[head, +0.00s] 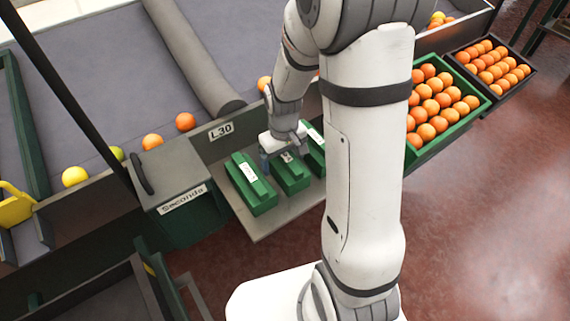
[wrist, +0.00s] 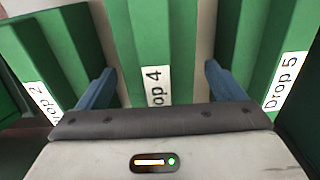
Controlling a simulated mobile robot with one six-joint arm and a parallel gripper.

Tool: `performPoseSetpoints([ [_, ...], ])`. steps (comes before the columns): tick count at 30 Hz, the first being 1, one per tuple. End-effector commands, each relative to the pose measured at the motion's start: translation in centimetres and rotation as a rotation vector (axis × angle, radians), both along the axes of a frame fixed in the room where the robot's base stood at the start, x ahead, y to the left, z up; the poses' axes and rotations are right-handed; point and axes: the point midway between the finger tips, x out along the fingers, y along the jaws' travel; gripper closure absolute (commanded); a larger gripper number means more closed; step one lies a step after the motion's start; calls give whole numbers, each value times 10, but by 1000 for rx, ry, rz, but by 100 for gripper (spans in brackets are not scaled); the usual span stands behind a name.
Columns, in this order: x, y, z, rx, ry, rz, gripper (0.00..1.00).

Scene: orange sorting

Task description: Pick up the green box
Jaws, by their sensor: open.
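Three green boxes with white labels stand side by side on a grey shelf (head: 262,229): a left box (head: 256,200), a middle box (head: 292,182) and a right box (head: 318,160). My gripper (head: 284,158) is over the middle box. In the wrist view my gripper (wrist: 160,82) is open, with one blue finger on each side of the middle box (wrist: 165,35), whose label reads as "Drop 4", partly cut off. The right box (wrist: 255,50) is labelled "Drop 5". The left box (wrist: 65,45) has a partly hidden label. Finger contact cannot be told.
A dark green bin labelled "Seconda" (head: 180,215) stands left of the shelf. A green crate of oranges (head: 440,145) and a dark crate of oranges (head: 524,85) are at the right. Loose fruit, such as an orange (head: 185,122), lies on the grey belt (head: 95,75) behind.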

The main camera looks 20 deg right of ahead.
Motion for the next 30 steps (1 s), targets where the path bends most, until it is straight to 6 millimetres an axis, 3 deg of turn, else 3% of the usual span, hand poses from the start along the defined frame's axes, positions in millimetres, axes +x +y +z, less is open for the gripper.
performPoseSetpoints([
  [4,0,-1,-16,0,0,-1,11],
  [12,1,-1,-18,0,-1,-2,12],
  [30,1,-2,-18,0,-1,-4,61],
])
